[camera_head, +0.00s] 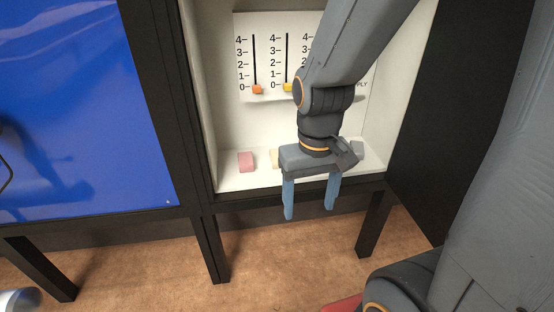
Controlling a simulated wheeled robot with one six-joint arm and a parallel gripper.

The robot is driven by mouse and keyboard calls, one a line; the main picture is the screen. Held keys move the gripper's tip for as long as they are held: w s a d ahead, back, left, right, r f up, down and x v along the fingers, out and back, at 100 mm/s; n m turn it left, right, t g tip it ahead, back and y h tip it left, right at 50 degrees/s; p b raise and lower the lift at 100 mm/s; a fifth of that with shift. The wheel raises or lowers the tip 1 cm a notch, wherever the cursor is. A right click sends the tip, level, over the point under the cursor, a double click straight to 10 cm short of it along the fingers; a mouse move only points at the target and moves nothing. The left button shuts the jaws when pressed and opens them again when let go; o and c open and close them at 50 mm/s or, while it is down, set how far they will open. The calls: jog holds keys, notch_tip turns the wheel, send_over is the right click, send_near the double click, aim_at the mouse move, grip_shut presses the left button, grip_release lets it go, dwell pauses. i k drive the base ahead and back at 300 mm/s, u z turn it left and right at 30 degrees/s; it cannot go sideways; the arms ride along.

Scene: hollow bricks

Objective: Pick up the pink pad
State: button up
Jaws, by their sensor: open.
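The pink pad (246,161) is a small block at the left end of the white shelf (232,182), inside an open-fronted box. My gripper (310,212) hangs in front of the shelf's front edge, to the right of the pink pad and apart from it. Its two blue fingers point down, spread apart, with nothing between them. A cream pad (274,158) sits to the right of the pink one, partly hidden by my gripper. A grey pad (357,149) sits further right on the shelf.
A white panel (270,60) with numbered slots stands behind the shelf; an orange slider (257,89) and a yellow slider (287,87) sit at 0. My arm hides part of the panel. A blue panel (80,110) is at left. Black posts frame the box.

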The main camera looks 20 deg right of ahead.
aim_at(246, 161)
jog(key=z, duration=1.25)
jog(key=k, duration=0.75)
jog(key=u, duration=1.5)
jog(key=i, duration=0.5)
jog(key=u, duration=0.1)
